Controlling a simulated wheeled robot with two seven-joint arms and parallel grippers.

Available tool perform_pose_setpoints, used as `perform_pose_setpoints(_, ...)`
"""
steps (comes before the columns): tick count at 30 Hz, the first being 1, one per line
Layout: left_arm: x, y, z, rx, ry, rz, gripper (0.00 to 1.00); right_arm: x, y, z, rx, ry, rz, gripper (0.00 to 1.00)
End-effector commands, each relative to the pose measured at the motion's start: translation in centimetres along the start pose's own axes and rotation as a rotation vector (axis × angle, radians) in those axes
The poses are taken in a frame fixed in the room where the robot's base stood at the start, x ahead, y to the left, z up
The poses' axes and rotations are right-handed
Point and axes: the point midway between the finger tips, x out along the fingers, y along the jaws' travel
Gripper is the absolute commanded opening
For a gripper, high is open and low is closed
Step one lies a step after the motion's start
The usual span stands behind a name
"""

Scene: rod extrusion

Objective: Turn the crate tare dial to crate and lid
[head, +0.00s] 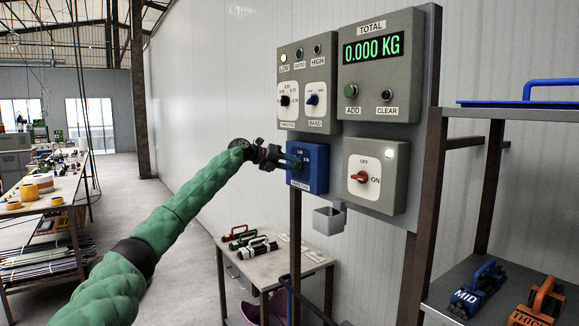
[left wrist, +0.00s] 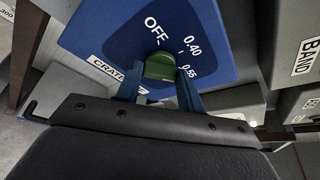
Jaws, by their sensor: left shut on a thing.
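The crate tare dial is a blue box (head: 314,178) on the wall panel, below the dial box with the BAND label. In the left wrist view its blue face (left wrist: 205,30) shows OFF, 0.40 and 0.55, and part of a label starting with CRATE. A green knob (left wrist: 160,66) sits on this face. My left gripper (head: 290,161) reaches the box from the left. In the left wrist view the blue fingers (left wrist: 160,88) are on both sides of the green knob, shut on it. Which mark the knob points to is not clear. My right gripper is not in view.
The panel (head: 426,130) also bears a TOTAL display (head: 374,48) reading 0.000 KG, a red switch (head: 360,177) and a BAND dial (head: 313,99). A low table (head: 268,268) and a shelf (head: 510,105) stand nearby.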

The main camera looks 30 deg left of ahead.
Motion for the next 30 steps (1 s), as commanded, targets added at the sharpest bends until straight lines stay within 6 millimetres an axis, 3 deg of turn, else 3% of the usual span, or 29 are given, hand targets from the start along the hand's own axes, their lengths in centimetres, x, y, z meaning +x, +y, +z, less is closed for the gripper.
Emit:
perform_pose_setpoints(9, 0.3, 0.1, -0.4, 0.146, 0.007, 0.063, 0.15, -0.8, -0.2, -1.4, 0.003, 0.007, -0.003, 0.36)
perform_pose_setpoints(29, 0.3, 0.1, -0.5, 0.192, 0.008, 0.082, 0.15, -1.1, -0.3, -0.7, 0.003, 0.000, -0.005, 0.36)
perform_pose_setpoints(30, 0.3, 0.1, -0.5, 0.192, 0.008, 0.082, 0.46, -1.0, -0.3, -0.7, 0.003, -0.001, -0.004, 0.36)
